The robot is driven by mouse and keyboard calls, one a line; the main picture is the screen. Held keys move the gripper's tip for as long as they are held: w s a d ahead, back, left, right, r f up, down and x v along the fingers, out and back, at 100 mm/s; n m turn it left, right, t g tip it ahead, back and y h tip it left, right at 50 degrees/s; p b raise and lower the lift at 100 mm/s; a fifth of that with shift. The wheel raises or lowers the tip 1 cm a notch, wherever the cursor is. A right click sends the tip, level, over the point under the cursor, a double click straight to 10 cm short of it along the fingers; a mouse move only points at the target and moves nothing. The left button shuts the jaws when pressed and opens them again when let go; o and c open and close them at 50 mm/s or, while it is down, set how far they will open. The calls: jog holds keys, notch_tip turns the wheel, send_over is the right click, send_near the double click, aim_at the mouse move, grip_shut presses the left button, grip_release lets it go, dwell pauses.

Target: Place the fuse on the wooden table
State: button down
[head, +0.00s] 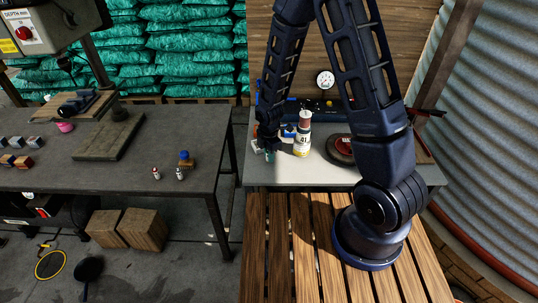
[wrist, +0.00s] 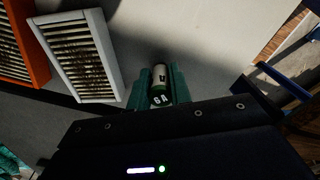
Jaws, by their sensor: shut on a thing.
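My gripper (wrist: 158,88) is shut on a small cylinder with a pale body, dark marking and green end, which looks like the fuse (wrist: 161,82). One teal finger lies on each side of it. In the head view my gripper (head: 268,152) is low over the left part of the grey worktop, and the fuse cannot be made out. In the wrist view I cannot tell whether the fuse touches the grey surface. The slatted wooden table (head: 283,255) is in the foreground of the head view, its visible slats bare on the left.
The grey worktop (head: 315,174) holds a labelled bottle (head: 302,138) close right of my gripper and a dark round object (head: 341,149). White (wrist: 80,55) and orange (wrist: 16,48) framed filters lie left in the wrist view. A dark workbench (head: 130,180) stands left, across a gap.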

jog(key=shift+f, duration=0.15)
jog(key=c, duration=1.3)
grip_release()
notch_tip(320, 180, up, 12)
jog(key=shift+r, duration=0.15)
jog(key=shift+d+r, duration=0.1)
